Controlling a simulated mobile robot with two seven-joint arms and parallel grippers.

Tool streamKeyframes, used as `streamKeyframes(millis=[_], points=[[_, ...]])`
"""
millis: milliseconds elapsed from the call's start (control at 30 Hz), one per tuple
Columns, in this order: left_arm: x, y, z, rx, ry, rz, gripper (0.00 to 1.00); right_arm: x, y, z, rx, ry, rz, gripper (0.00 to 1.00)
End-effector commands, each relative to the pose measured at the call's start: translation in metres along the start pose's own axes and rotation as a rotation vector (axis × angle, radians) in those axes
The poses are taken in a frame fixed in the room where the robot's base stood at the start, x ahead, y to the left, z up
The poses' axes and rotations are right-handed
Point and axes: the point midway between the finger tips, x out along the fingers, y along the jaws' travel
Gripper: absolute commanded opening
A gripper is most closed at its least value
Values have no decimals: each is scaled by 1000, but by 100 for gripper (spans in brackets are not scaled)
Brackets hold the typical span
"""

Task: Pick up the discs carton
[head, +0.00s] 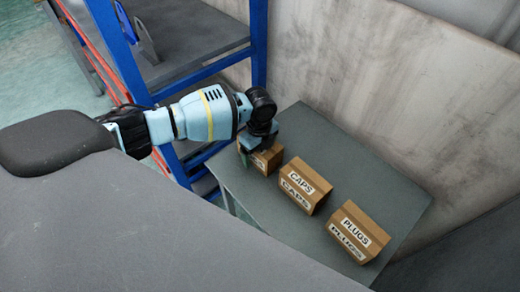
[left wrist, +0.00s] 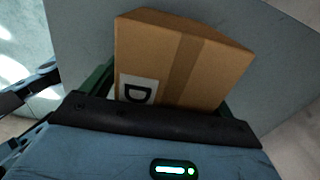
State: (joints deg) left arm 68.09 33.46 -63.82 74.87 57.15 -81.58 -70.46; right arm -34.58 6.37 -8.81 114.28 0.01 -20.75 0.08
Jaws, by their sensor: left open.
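The discs carton (head: 268,158) is a brown box at the far left of the row on the grey table, partly hidden by my left gripper (head: 254,148). In the left wrist view the carton (left wrist: 178,55) fills the upper middle, with a white label showing a large "D"; the rest of the label is hidden behind the gripper body. My left gripper is open, with a green finger on each side of the carton. I cannot tell whether the fingers touch it. My right gripper is not in view.
The caps carton (head: 304,186) and the plugs carton (head: 356,233) stand to the right on the same table (head: 330,135). A blue-framed shelf (head: 258,45) stands behind on the left, and a pale wall (head: 400,80) runs behind the table. A dark grey surface fills the lower left.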

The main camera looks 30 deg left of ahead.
Motion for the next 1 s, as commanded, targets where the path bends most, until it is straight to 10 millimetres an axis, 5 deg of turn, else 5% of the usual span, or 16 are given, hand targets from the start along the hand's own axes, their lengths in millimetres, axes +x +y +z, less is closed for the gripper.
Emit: streamKeyframes(millis=[200, 633, 1000], points=[[0, 0, 0, 0, -1, -1, 85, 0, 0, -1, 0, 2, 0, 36], [-1, 0, 0, -1, -1, -1, 28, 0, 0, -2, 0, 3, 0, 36], [-5, -1, 0, -2, -1, -4, 27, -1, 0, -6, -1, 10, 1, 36]])
